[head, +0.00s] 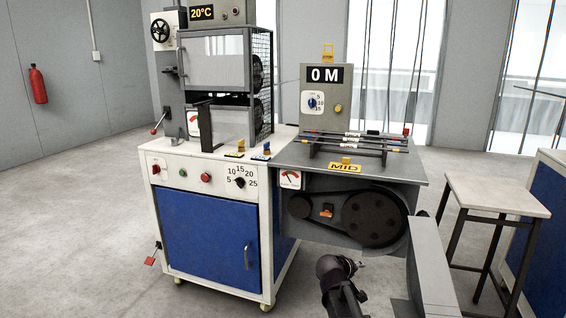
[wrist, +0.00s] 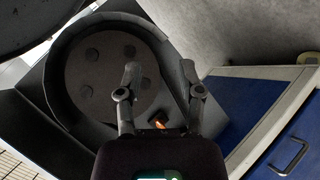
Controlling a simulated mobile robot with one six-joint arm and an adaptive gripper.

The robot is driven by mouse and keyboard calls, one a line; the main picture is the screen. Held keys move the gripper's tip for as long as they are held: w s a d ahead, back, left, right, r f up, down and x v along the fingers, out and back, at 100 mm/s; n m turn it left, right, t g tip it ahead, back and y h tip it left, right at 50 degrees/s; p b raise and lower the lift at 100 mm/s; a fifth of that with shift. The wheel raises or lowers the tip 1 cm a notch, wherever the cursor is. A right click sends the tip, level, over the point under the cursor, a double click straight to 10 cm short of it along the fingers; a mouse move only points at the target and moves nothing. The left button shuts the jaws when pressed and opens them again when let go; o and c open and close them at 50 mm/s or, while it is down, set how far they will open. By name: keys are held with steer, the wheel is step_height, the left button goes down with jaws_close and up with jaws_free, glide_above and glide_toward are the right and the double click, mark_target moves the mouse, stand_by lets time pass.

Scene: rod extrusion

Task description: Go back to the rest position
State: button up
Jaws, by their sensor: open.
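My gripper (wrist: 161,74) is open and empty in the wrist view, its two fingers spread apart. Beyond the fingers is the dark round pulley cover (wrist: 88,72) on the machine's side. A small orange switch (wrist: 158,121) shows low between the fingers, partly hidden by them. In the head view the pulley cover (head: 372,219) and the orange switch (head: 327,210) sit below the grey machine top. A dark part of my arm is at the bottom middle of the head view, below the cover and apart from it in the picture.
The white and blue machine cabinet (head: 208,240) stands left of the pulley cover. Several thin rods (head: 358,140) lie on the rack above the MID label (head: 345,167). A stool (head: 497,195) stands at the right. Open floor (head: 75,240) lies to the left.

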steer(key=s+a+m+g+y+p, duration=0.2)
steer(key=s+a+g+y+p, duration=0.15)
steer(key=s, duration=0.65)
steer(key=s+a+m+g+y+p, duration=0.25)
steer(key=s+g+y, duration=0.2)
steer(key=s, duration=0.55)
step_height(320, 180, up, 36)
steer(key=p, duration=3.7)
steer(key=shift+r+p, duration=0.2)
steer(key=shift+p, duration=0.15)
steer(key=shift+w+a+n, duration=0.1)
steer(key=shift+a+n, duration=0.05)
steer(key=shift+n, duration=0.1)
